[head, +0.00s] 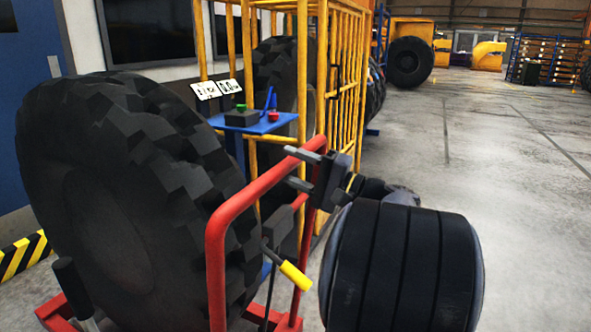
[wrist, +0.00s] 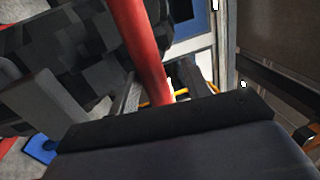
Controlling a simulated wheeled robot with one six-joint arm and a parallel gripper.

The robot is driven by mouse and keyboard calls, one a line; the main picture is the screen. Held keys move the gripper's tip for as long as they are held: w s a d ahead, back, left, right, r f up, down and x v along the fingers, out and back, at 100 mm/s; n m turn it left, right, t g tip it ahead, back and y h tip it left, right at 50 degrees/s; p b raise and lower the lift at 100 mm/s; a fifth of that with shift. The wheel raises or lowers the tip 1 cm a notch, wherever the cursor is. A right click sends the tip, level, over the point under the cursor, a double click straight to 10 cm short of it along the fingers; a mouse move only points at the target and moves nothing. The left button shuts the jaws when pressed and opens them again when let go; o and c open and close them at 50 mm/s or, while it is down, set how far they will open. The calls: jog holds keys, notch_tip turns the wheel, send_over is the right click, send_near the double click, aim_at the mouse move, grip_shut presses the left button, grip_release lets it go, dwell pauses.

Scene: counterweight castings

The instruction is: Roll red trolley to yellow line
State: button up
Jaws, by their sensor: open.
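The red trolley (head: 217,262) stands in front of me in the head view, with a red tube push handle and a red base low at the left. It carries a large black tyre (head: 115,190). My gripper (head: 290,168) is open at the upper right part of the handle. In the wrist view the red handle tube (wrist: 143,45) runs between the two jaws of my gripper (wrist: 160,88); I cannot tell whether they touch it. A lever with a yellow grip (head: 295,275) sits below the handle. No yellow line is clear on the floor.
A yellow cage (head: 342,85) stands behind the trolley, with a blue control stand (head: 262,124) in front. Black-and-yellow striping (head: 25,254) shows at the left. Open concrete floor (head: 500,150) lies to the right, with a shelf rack (head: 545,60) at the back.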

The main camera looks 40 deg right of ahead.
jog(key=shift+d+f, duration=0.1)
jog(key=shift+f, duration=0.1)
jog(key=shift+s+d, duration=0.1)
jog(key=shift+s, duration=0.15)
jog(key=p+v, duration=0.1)
jog(key=v, duration=0.9)
jog(key=shift+s, duration=0.2)
jog(key=shift+r, duration=0.1)
jog(key=x, duration=0.4)
jog(key=p+x, duration=0.1)
jog(key=x, duration=0.3)
jog(key=f+p+x, duration=0.1)
jog(key=x, duration=0.4)
jog(key=shift+w, duration=0.15)
